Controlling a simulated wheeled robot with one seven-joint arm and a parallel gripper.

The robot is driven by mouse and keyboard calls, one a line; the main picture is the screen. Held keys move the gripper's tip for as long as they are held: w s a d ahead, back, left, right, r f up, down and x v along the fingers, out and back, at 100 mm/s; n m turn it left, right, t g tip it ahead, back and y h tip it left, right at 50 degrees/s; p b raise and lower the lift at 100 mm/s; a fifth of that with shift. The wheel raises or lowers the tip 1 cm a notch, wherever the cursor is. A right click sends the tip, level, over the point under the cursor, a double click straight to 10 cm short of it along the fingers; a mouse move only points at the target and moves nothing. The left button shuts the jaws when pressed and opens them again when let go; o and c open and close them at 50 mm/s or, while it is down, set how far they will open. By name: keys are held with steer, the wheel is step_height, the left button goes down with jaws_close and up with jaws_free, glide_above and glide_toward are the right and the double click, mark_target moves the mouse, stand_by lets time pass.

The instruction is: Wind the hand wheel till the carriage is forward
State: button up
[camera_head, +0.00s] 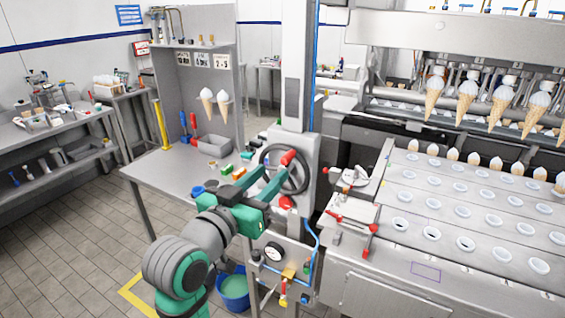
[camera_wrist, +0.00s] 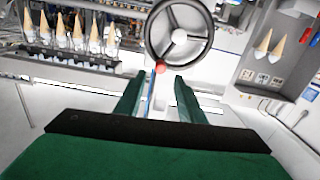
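The hand wheel (camera_head: 304,172) is a dark ring with spokes on a light grey post. It carries a red knob (camera_head: 288,157) on its rim. In the wrist view, which looks upside down, the wheel (camera_wrist: 208,37) is at the top centre and its red knob (camera_wrist: 161,67) is at the rim's lower edge. My gripper (camera_head: 277,172) has two green fingers reaching to the wheel. In the wrist view the fingers (camera_wrist: 161,76) are apart, with the knob at or just beyond the gap between their tips; contact cannot be told. Which part is the carriage is unclear; a row of held cones (camera_head: 501,104) hangs at right.
A grey bench (camera_head: 165,172) with a tray (camera_head: 214,144) and small coloured parts stands left of the wheel. A plate with rows of round holes (camera_head: 465,244) fills the right. A pressure gauge (camera_head: 274,252) and a blue bucket (camera_head: 233,291) are below.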

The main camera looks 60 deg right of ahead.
mark_target(283, 161)
steer(key=d, duration=0.6)
steer(key=shift+d, duration=0.3)
steer(key=shift+s+d, duration=0.2)
steer(key=shift+s, duration=0.05)
steer(key=shift+w, duration=0.1)
steer(key=shift+a, duration=0.1)
steer(key=shift+c, duration=0.4)
